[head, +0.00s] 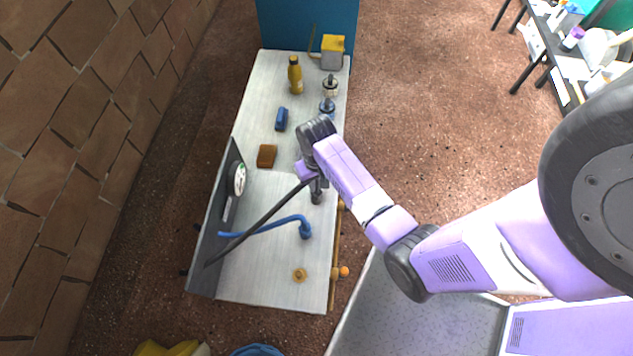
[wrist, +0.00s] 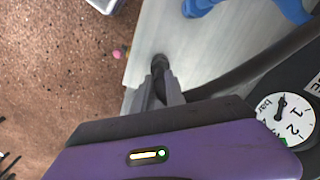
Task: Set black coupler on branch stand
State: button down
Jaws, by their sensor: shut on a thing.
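My gripper (head: 315,180) is shut on the black coupler (head: 317,196), the dark fitting at the end of a black hose (head: 262,220), over the right side of the bench. In the wrist view the coupler (wrist: 160,62) shows at the tips of my fingers (wrist: 161,88). Its lower end looks close to the bench top; I cannot tell if it touches. Two small upright fittings stand at the far right of the bench: a pale one with a dark top (head: 330,86) and a blue one (head: 327,106). I cannot tell which is the branch stand.
A blue hose ends in a blue coupler (head: 305,230) nearby. A grey panel with a gauge (head: 239,180) lines the bench's left side. A brown block (head: 267,156), blue item (head: 281,119), yellow bottle (head: 295,76) and brass ring (head: 300,275) sit on the bench (head: 255,255).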

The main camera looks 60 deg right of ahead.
jog(key=c, duration=1.4)
grip_release()
jog(key=shift+o, duration=0.2)
notch_tip(320, 180, up, 12)
jog(key=p, duration=0.1)
jog(key=s+a+n+t+h, duration=0.1)
jog(key=s+a+n+t, duration=0.1)
jog(key=s+a+t, duration=0.3)
jog(key=s+a+n+t+h, duration=0.1)
jog(key=s+a+n+t, duration=0.1)
jog(key=a, duration=0.5)
jog(key=s+a+r+n+t, duration=0.1)
jog(key=s+a+r+t, duration=0.1)
jog(key=r, duration=0.5)
jog(key=s+a+r+n+t+y, duration=0.1)
jog(key=s+a+r+t, duration=0.2)
jog(key=r, duration=0.4)
jog(key=s+a+r+n+t+y, duration=0.1)
jog(key=s+a+r+t, duration=0.1)
jog(key=r, duration=0.6)
jog(key=shift+s+a+t, duration=0.2)
jog(key=shift+s+t, duration=0.3)
jog(key=shift+s, duration=0.45)
